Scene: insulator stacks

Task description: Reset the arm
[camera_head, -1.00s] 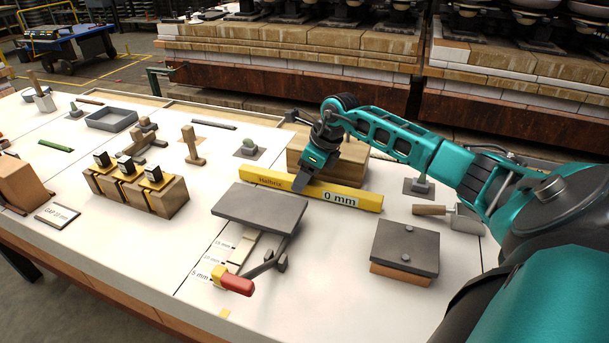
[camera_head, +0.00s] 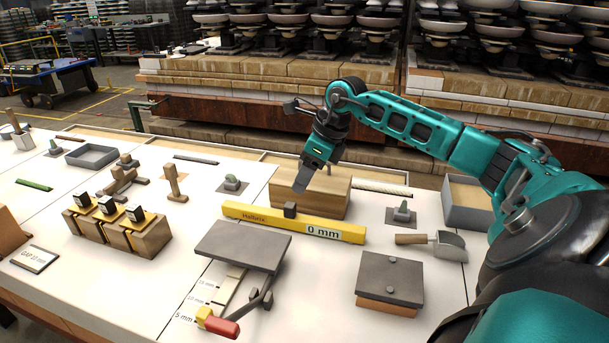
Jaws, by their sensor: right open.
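My right gripper (camera_head: 303,180) is on the teal right arm (camera_head: 410,118), which comes in from the right. It hangs above the yellow bar (camera_head: 270,219) marked "0 mm", in front of the wooden block (camera_head: 325,200). Its fingers point down and it is open, with nothing seen in it. A small dark block (camera_head: 290,210) stands at the bar, below the fingertips. My left gripper is not in view.
The white table (camera_head: 150,262) holds a grey plate (camera_head: 243,246) with a red-handled lever (camera_head: 220,326), a grey-topped block (camera_head: 389,280), a scoop (camera_head: 440,244), wooden blocks with black tops (camera_head: 118,226) and a grey tray (camera_head: 91,156). Insulator stacks (camera_head: 345,45) stand behind.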

